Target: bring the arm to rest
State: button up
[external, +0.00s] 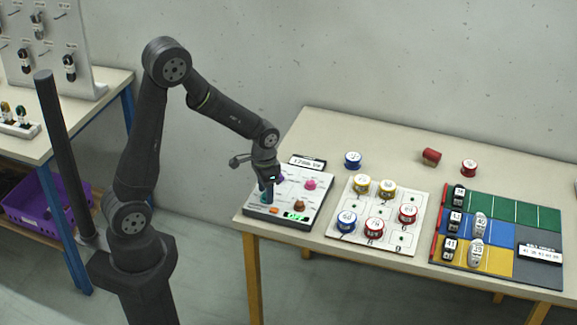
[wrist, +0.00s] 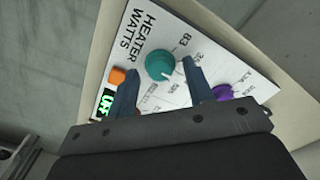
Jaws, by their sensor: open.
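My gripper (external: 268,187) is low over the left part of the control panel (external: 312,216) at the table's left end. In the wrist view my gripper (wrist: 161,80) is open, with its two blue-grey fingers on either side of the lower edge of a teal knob (wrist: 160,66). I cannot tell whether the fingers touch the knob. The panel carries the words HEATER WATTS, an orange button (wrist: 118,76), a green lit display (wrist: 105,103) and a purple knob (wrist: 222,92). Pink (external: 311,184) and brown (external: 300,204) knobs show in the external view.
Right of the panel lies a white board (external: 345,190) with several coloured spools. A coloured mat (external: 513,211) with black and white pieces lies further right. Space above the table is clear.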

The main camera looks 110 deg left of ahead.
jog(key=n, duration=0.4)
jog(key=shift+n, duration=2.5)
dwell(1.7)
